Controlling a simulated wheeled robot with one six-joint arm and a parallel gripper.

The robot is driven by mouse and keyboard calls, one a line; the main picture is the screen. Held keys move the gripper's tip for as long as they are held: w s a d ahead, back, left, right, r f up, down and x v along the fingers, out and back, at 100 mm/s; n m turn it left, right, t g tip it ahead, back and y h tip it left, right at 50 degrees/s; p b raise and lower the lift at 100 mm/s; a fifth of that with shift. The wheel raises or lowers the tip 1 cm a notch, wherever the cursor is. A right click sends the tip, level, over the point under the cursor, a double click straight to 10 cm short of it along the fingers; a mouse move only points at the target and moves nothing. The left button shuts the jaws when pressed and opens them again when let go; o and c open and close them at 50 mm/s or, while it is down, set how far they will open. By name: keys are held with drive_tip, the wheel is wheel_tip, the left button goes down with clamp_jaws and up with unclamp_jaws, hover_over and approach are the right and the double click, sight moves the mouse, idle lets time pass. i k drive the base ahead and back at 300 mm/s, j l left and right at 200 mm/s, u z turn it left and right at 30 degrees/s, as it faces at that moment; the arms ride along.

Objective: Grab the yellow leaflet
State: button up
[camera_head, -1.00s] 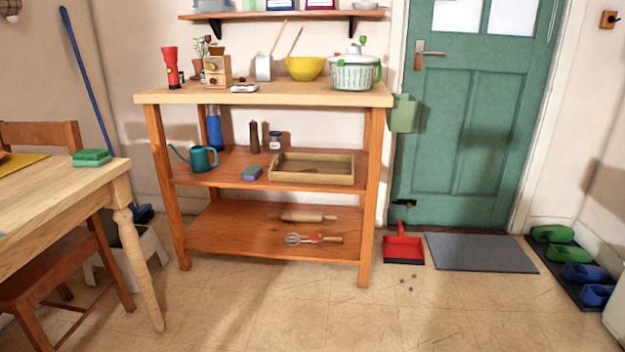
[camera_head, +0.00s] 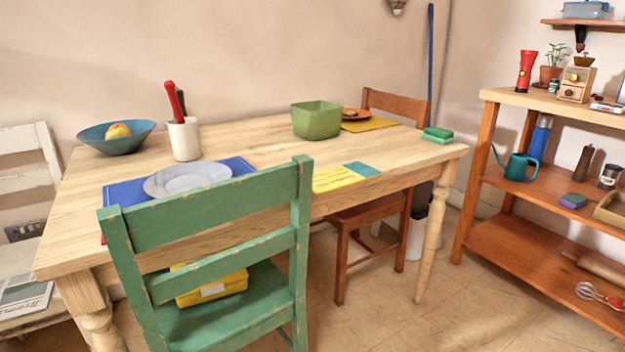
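A yellow leaflet (camera_head: 338,179) lies flat near the front edge of the wooden table (camera_head: 250,142), just right of the green chair's back. Small print shows on it, too small to read. A teal piece (camera_head: 362,169) adjoins its right end; I cannot tell if it is part of the leaflet or a separate thing. My gripper is not in view.
A green chair (camera_head: 205,205) stands in front of the table with a yellow bundle (camera_head: 212,286) on its seat. A green square bowl (camera_head: 316,120), a grey plate (camera_head: 187,179) and a green sponge (camera_head: 437,134) are on the table. Open floor (camera_head: 385,315) lies right of the chair.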

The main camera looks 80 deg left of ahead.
sight(329, 180)
drive_tip(key=u, duration=2.65)
